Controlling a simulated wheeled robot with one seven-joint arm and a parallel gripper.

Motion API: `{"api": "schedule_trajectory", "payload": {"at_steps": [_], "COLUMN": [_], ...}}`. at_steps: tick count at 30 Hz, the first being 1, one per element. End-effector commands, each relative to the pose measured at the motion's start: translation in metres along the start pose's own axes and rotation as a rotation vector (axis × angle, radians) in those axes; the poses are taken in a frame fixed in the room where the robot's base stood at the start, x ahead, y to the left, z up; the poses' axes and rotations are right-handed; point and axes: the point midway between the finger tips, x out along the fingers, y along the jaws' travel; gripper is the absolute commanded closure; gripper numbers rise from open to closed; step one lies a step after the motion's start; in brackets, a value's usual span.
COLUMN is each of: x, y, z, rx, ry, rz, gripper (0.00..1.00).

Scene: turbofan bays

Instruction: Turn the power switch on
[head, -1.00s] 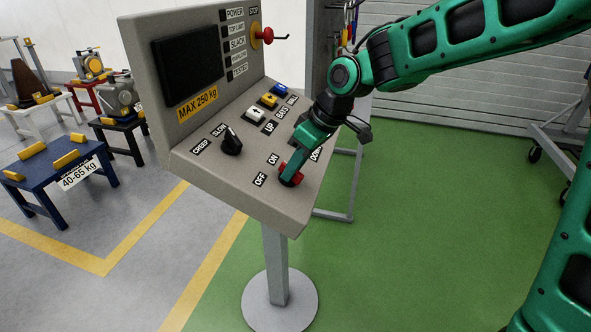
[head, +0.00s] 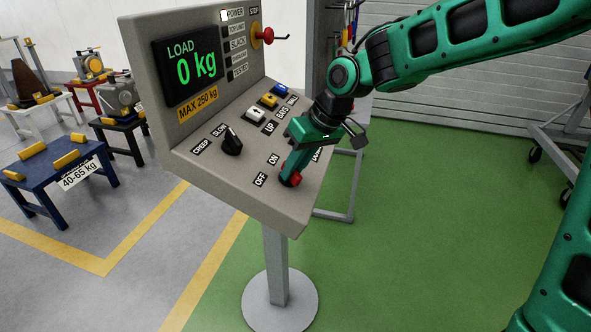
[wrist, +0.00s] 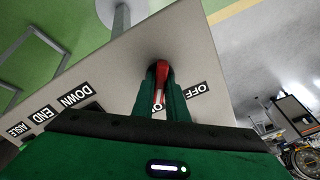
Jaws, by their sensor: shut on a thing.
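The power switch (head: 296,179) is a red knob on a dark base at the front of the grey control panel (head: 200,166), by the ON and OFF labels. My gripper (head: 291,177) is shut on it, its fingers on either side of the red knob. In the wrist view the red switch (wrist: 162,78) shows between the two green fingers (wrist: 161,95), with the ON label partly hidden behind them. The panel's display (head: 188,64) is lit and reads LOAD 0 kg. The lamp beside POWER (head: 224,16) is lit white.
A black selector knob (head: 232,141) stands left of the switch, with white, yellow and blue buttons (head: 268,101) behind. A red stop control (head: 266,35) juts from the upper panel. A blue table (head: 60,175) stands at left. The green floor (head: 420,240) at right is clear.

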Motion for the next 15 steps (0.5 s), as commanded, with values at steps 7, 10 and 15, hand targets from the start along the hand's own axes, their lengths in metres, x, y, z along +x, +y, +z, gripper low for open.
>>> {"api": "schedule_trajectory", "payload": {"at_steps": [7, 10, 15], "x": [0.0001, 0.0000, -0.0002], "y": [-0.0028, -0.0018, -0.0008], "z": [-0.0012, -0.0009, -0.0006], "rx": [-0.005, -0.003, -0.002], "ry": [0.003, 0.002, 0.002], "rz": [-0.004, -0.002, -0.001], "gripper": [0.71, 0.69, 0.69]}}
